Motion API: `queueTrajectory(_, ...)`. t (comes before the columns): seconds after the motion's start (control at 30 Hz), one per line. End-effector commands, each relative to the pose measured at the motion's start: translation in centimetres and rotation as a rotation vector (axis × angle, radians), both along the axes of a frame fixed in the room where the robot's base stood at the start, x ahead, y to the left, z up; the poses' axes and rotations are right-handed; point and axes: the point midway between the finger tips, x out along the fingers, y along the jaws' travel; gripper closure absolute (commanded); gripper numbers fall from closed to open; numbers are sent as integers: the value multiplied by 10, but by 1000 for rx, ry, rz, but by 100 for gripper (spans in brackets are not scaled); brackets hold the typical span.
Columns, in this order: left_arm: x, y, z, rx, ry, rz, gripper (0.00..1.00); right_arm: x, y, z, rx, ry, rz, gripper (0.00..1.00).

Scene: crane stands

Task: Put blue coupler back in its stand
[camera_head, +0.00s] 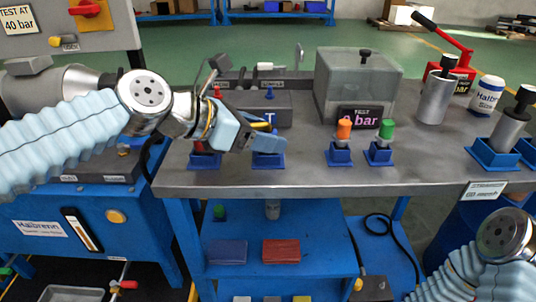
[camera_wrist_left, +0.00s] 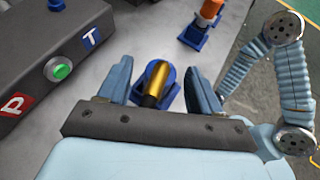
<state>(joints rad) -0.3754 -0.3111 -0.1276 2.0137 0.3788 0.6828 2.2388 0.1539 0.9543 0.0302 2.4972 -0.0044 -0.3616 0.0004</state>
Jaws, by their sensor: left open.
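My left gripper (camera_head: 255,138) is open, with its light-blue fingers over a blue stand (camera_head: 268,161) near the front of the bench. In the left wrist view, a brass-coloured cylinder (camera_wrist_left: 154,79) with blue around it, likely the blue coupler, lies between the open fingers (camera_wrist_left: 158,85). I see no finger closed on it. In the head view its brass part (camera_head: 261,125) shows beside the fingers, looking tilted. The fingers hide how its lower end meets the stand. My right gripper is out of view.
An orange coupler (camera_head: 344,128) and a green coupler (camera_head: 386,129) stand in blue stands to the right. A red-marked stand (camera_head: 205,156) is left of the gripper. Behind are a grey block (camera_head: 256,108) and a clear-covered box (camera_head: 361,78). The front bench strip is clear.

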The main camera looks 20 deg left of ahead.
Motion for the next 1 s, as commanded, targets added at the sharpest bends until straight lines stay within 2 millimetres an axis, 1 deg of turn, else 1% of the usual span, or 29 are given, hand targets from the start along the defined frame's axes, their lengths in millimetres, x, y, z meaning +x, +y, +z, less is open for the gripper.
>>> queueTrajectory(0.17,-3,3,4,0,-1,2,35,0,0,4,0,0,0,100)
queueTrajectory(0.6,-26,28,24,-1,-1,2,35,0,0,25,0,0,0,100)
queueTrajectory(0.77,-30,32,25,-1,1,0,35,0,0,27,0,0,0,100)
queueTrajectory(1.0,-30,32,24,0,0,0,35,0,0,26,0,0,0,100)
